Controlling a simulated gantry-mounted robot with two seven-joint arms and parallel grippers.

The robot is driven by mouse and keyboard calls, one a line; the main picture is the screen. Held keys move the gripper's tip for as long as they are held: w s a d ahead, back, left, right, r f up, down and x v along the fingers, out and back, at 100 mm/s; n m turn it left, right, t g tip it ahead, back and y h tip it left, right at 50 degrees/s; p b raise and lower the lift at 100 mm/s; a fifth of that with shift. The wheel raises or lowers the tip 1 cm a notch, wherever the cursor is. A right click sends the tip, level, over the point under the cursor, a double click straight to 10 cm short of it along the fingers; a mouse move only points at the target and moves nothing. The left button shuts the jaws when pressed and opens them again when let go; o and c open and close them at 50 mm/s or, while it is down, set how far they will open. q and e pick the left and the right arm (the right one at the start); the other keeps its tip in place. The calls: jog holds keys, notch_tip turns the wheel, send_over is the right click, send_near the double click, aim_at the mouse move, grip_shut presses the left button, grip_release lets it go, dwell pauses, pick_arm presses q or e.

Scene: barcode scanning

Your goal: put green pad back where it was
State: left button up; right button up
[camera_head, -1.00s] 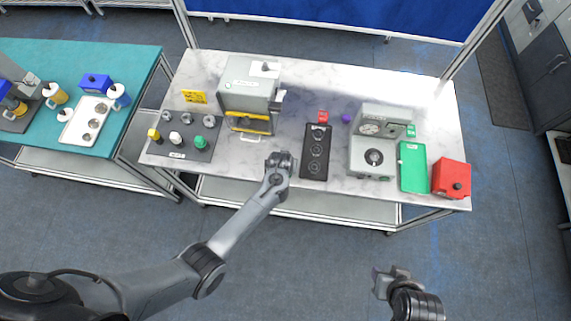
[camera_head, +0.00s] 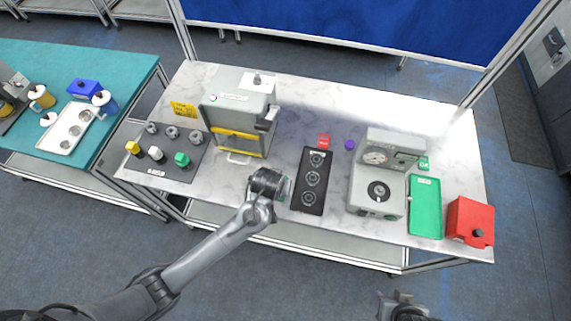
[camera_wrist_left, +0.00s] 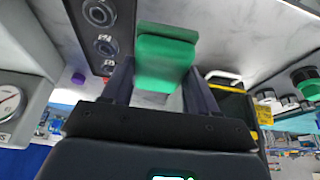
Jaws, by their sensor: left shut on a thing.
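The green pad (camera_wrist_left: 162,62) is a green block between the two fingers in the left wrist view. My left gripper (camera_wrist_left: 158,85) is shut on it. In the head view, only a small edge of green shows beside my left gripper (camera_head: 275,183), which is at the table's front part, just left of the black tray (camera_head: 314,205). Whether the pad touches the table cannot be told. My right gripper (camera_head: 397,302) is low at the bottom edge of the head view, away from the table; its fingers are too small to judge.
A grey machine (camera_head: 238,105) with a yellow-edged front stands behind left. A dark mat (camera_head: 160,172) holds yellow, white and green knobbed pieces. Right of the black tray are a gauge device (camera_head: 367,190), a green tray (camera_head: 425,222) and a red box (camera_head: 466,215). A teal table (camera_head: 135,62) stands left.

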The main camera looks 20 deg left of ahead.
pick_arm(q)
jog(key=f+b, duration=0.1)
jog(key=f, duration=0.1)
jog(key=s+f+b, duration=0.1)
jog(key=f, duration=0.1)
jog(key=s+a+f+b, duration=0.1)
jog(key=f, duration=0.1)
jog(key=shift+f, duration=0.1)
jog(key=shift+a+f+b, duration=0.15)
jog(key=shift+f+b, duration=0.1)
jog(key=shift+b, duration=0.15)
jog(key=w, duration=0.5)
jog(key=w+a, duration=0.1)
jog(key=w, duration=0.5)
jog(key=w+a+b, duration=0.1)
jog(key=w, duration=0.5)
jog(key=shift+w+a, duration=0.1)
jog(key=shift+w, duration=0.05)
jog(key=shift+f, duration=1.8)
pick_arm(e)
notch_tip(320, 180, down, 6)
jog(key=shift+w+f, duration=0.15)
jog(key=shift+w, duration=0.05)
pick_arm(q)
jog(key=shift+f, duration=0.1)
pick_arm(e)
jog(key=shift+a, duration=0.1)
pick_arm(q)
jog(key=o, duration=1)
